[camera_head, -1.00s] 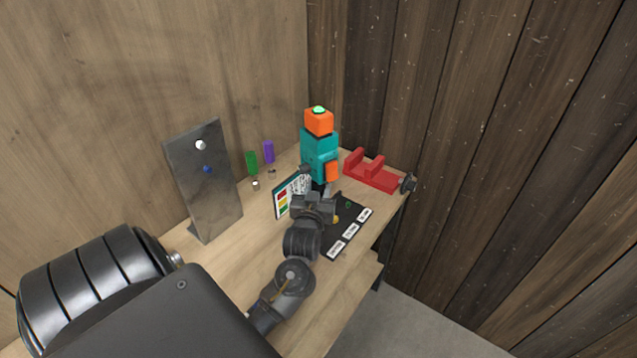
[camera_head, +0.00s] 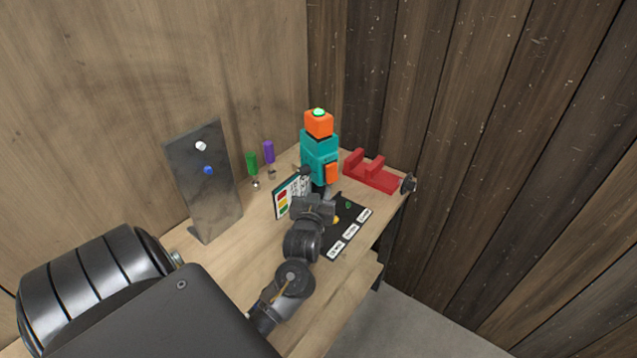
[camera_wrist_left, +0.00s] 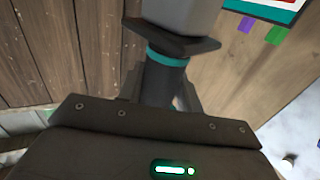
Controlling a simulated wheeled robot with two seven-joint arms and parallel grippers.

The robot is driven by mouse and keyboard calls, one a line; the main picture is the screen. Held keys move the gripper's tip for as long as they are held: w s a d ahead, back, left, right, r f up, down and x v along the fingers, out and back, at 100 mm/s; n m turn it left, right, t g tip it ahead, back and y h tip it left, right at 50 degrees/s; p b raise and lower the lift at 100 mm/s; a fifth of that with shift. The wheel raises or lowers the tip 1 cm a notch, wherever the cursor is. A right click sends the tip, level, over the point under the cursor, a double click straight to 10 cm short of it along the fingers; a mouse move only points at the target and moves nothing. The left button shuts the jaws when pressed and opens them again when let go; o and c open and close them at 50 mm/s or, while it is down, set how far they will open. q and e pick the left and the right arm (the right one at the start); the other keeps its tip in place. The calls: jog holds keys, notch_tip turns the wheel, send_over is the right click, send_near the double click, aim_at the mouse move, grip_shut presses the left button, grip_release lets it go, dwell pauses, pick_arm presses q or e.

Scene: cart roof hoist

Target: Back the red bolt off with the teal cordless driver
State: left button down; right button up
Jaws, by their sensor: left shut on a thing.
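The teal cordless driver (camera_head: 318,146), with an orange block and a green spot on top, stands roughly upright above the workbench in the head view. My left gripper (camera_head: 320,192) is below it and shut on its dark handle. In the left wrist view the driver's handle (camera_wrist_left: 167,60), with a teal ring, sits between the fingers. A grey upright plate (camera_head: 205,195) at left carries a white bolt head (camera_head: 201,146) and a blue one (camera_head: 208,170). I see no red bolt. My right gripper is out of view.
A red cradle (camera_head: 380,178) sits on the bench at the right end. Green (camera_head: 252,163) and purple (camera_head: 268,152) bits stand behind. Wooden walls close off the back and right.

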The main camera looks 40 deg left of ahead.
pick_arm(q)
jog(key=shift+r, duration=0.2)
jog(key=shift+f+b, duration=0.6)
jog(key=shift+f, duration=0.6)
jog(key=shift+s+d+f, duration=0.1)
jog(key=shift+f, duration=0.5)
dwell(2.0)
jog(key=shift+r, duration=0.1)
jog(key=shift+r+p, duration=0.85)
jog(key=shift+r, duration=0.1)
jog(key=shift+r+p, duration=1.1)
jog(key=shift+r, duration=1.5)
